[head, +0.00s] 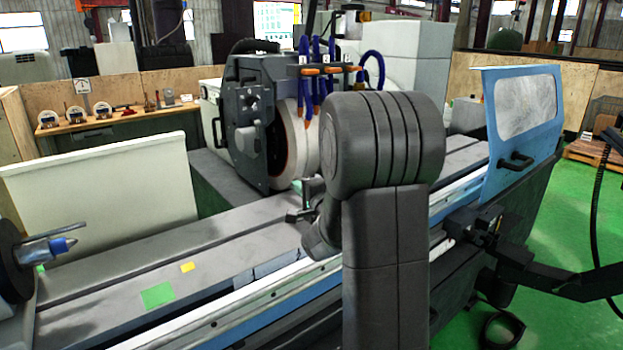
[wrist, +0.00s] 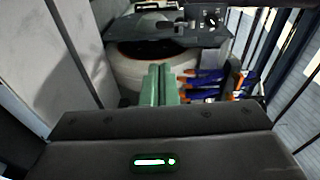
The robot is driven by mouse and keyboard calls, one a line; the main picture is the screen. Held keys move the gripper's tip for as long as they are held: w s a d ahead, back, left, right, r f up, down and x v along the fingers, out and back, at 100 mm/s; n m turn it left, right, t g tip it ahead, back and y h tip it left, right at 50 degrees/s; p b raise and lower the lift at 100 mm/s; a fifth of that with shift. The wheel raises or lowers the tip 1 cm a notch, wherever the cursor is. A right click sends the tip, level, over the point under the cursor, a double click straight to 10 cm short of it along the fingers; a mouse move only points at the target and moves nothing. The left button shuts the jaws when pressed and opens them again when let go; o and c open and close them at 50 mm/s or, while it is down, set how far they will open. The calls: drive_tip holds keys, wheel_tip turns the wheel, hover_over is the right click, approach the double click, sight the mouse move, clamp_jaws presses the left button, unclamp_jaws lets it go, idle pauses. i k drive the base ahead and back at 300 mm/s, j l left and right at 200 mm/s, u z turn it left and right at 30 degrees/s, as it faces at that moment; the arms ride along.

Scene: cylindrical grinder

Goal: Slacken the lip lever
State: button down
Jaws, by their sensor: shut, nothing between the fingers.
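I cannot make out the lip lever for certain in either view. My gripper (wrist: 159,72) shows in the wrist view as two green fingers pressed together, with nothing between them. Beyond its tips are the pale round grinding wheel (wrist: 145,70) and its dark guard (wrist: 165,32). In the head view the wheel (head: 301,140) stands in its guard (head: 254,118), behind and left of my arm. My arm covers part of the machine bed there and hides most of my gripper. A small dark bracket (head: 303,203) sits below the wheel; whether it bears a lever is unclear.
Blue coolant hoses (head: 304,75) with orange nozzles hang by the wheel; they also show in the wrist view (wrist: 207,79). A blue door (head: 522,120) with a window stands at right. A pointed centre (head: 60,246) projects at left. The left bed is mostly clear.

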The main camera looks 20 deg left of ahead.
sight(256, 123)
drive_tip(key=i+l+u, duration=0.35)
drive_tip(key=i, duration=0.25)
drive_tip(key=i+l+u, duration=0.75)
drive_tip(key=i+l, duration=0.25)
drive_tip(key=l, duration=0.25)
